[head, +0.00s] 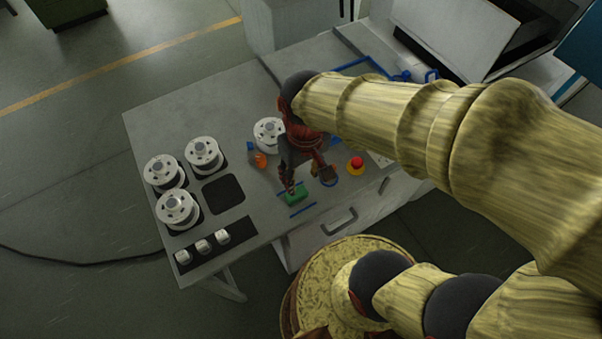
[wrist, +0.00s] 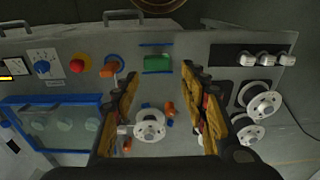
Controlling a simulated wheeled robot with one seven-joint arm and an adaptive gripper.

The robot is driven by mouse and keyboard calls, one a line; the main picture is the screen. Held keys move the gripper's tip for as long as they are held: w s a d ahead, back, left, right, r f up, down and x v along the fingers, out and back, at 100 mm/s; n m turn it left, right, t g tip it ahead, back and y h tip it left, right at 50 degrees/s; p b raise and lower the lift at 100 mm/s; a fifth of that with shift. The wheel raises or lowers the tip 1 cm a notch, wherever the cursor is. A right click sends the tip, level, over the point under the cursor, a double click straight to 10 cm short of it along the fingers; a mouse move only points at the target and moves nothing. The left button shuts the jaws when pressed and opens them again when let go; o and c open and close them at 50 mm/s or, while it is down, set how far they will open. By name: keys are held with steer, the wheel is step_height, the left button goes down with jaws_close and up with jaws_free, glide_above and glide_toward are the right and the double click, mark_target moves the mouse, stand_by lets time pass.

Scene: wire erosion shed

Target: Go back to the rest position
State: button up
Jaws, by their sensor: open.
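My gripper (head: 306,178) is over the front part of the grey table in the head view, its fingers pointing down. In the wrist view its two fingers (wrist: 160,76) are spread wide with nothing held between them. A green block (head: 297,194) lies on the table close to one fingertip in the head view; it also shows in the wrist view (wrist: 158,63), beyond the fingertips. I cannot tell the exact gap. A white spool (head: 268,132) stands on the table behind the gripper, partly hidden by it; the wrist view shows it between the fingers (wrist: 149,126).
Several white spools (head: 203,154) stand at the table's left, beside an empty dark square (head: 223,194). Small white blocks (head: 203,246) sit at its left front. A red button (head: 357,163), an orange piece (head: 261,160) and a blue-framed panel (wrist: 62,128) are near. A machine (head: 470,35) stands behind right.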

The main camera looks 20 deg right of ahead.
stand_by(0.4)
steer(key=s+d+r+m+t+b, duration=0.1)
steer(key=s+d+r+t+b, duration=0.1)
steer(key=r+t+b, duration=0.3)
steer(key=d+b, duration=0.1)
steer(key=b, duration=0.1)
steer(key=shift+d+m+b, duration=0.3)
steer(key=shift+d+b, duration=0.05)
steer(key=shift+d, duration=0.05)
